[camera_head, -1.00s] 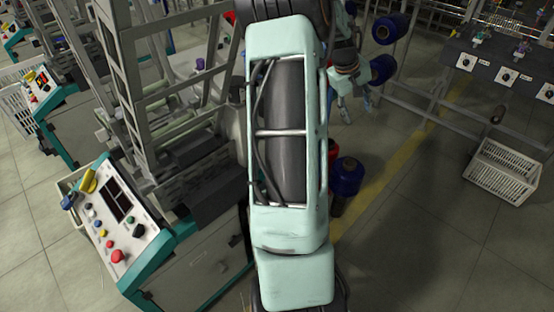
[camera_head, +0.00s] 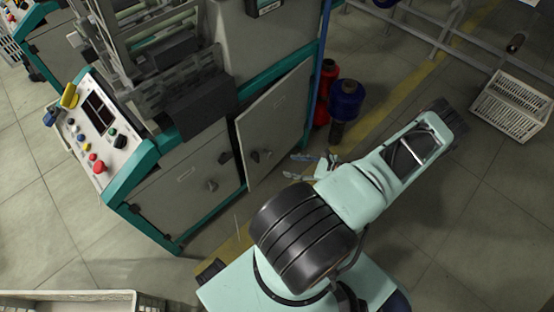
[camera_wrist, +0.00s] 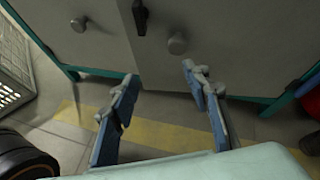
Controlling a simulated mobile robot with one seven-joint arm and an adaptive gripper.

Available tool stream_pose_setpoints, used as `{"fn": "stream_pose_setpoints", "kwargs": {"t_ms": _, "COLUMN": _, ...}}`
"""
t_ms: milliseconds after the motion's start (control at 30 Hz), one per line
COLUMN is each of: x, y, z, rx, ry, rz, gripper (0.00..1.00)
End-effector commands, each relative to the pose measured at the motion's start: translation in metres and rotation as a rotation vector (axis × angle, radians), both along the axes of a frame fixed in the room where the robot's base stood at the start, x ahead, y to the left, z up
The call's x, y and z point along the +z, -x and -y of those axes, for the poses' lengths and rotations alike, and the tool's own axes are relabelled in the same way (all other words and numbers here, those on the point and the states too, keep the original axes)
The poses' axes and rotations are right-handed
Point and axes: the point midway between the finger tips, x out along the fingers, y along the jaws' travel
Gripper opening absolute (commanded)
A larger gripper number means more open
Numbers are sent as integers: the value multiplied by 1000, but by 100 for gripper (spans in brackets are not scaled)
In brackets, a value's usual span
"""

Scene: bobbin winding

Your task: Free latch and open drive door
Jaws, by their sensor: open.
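The drive door (camera_head: 275,120) is the grey right-hand panel low on the machine. It stands slightly ajar, with a dark gap along its left edge and its lower edge out past the frame. The dark latch (camera_head: 254,156) sits near that left edge, beside a round knob (camera_head: 265,155). In the wrist view the latch (camera_wrist: 140,17) is near the top edge, close to upright, with the knob (camera_wrist: 178,43) right of it. My gripper (camera_head: 290,166) is open and empty in front of the door's lower part. Its blue fingers (camera_wrist: 160,75) are spread below the knob; contact cannot be told.
The neighbouring left door (camera_head: 185,190) looks closed. A control panel (camera_head: 100,120) juts out at the left. Red and blue bobbins (camera_head: 346,100) stand right of the door. A white crate (camera_head: 515,105) is at far right; another (camera_head: 80,300) is at bottom left. Floor before the doors is clear.

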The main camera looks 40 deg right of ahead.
Motion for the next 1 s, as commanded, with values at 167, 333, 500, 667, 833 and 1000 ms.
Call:
{"fn": "stream_pose_setpoints", "kwargs": {"t_ms": 167, "x": -8, "y": -18, "z": 3, "rx": -209, "ry": -152, "rz": 63, "gripper": 43}}
{"fn": "stream_pose_setpoints", "kwargs": {"t_ms": 333, "x": -10, "y": -28, "z": 4, "rx": -252, "ry": -186, "rz": 77, "gripper": 43}}
{"fn": "stream_pose_setpoints", "kwargs": {"t_ms": 500, "x": -21, "y": -50, "z": -2, "rx": -248, "ry": -185, "rz": 76, "gripper": 43}}
{"fn": "stream_pose_setpoints", "kwargs": {"t_ms": 667, "x": -34, "y": -79, "z": -8, "rx": -247, "ry": -183, "rz": 76, "gripper": 43}}
{"fn": "stream_pose_setpoints", "kwargs": {"t_ms": 833, "x": -44, "y": -103, "z": -13, "rx": -246, "ry": -180, "rz": 75, "gripper": 43}}
{"fn": "stream_pose_setpoints", "kwargs": {"t_ms": 1000, "x": -49, "y": -116, "z": -15, "rx": -247, "ry": -181, "rz": 73, "gripper": 43}}
